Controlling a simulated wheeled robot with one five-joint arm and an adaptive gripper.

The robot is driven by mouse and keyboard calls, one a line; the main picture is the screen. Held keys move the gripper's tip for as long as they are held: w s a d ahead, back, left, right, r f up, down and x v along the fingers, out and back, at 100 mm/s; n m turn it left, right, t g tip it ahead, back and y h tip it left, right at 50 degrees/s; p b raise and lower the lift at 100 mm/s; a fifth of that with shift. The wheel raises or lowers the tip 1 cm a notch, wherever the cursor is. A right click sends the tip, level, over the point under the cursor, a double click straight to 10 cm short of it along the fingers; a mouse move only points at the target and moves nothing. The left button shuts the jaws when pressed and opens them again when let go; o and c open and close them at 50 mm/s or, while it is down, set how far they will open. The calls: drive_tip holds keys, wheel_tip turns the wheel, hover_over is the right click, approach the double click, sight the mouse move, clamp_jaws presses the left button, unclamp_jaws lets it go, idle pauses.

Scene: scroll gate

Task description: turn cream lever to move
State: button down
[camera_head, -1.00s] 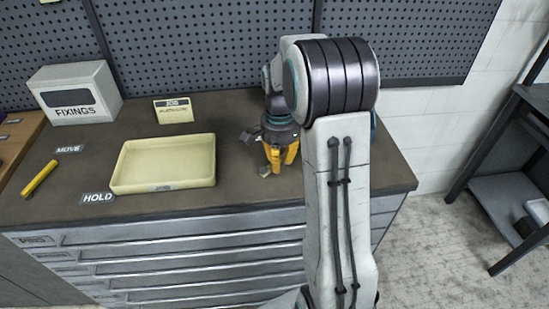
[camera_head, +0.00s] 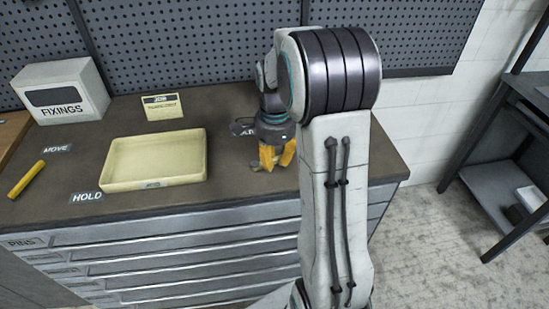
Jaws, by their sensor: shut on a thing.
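My gripper (camera_head: 272,160) points down at the right part of the bench, with its yellow fingers closed. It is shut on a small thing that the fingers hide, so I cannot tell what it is. No clearly cream lever shows. A MOVE label (camera_head: 57,148) and a HOLD label (camera_head: 87,197) lie on the left part of the bench, well away from my gripper. A yellow bar (camera_head: 26,179) lies tilted to the left of these labels; I cannot tell whether it is a lever.
A cream tray (camera_head: 152,184) sits between the labels and my gripper. A FIXINGS box (camera_head: 62,92) and a small JOB card (camera_head: 162,107) stand behind. A dark label (camera_head: 242,127) lies beside my gripper. A pegboard (camera_head: 180,40) backs the bench.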

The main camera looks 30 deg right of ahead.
sight(275, 160)
drive_tip(key=shift+s+f, duration=0.1)
drive_tip(key=shift+s, duration=0.05)
drive_tip(key=c, duration=1)
unclamp_jaws()
drive_tip(key=shift+r, duration=0.2)
wheel_tip(275, 160, up, 12)
drive_tip(key=shift+f, duration=0.1)
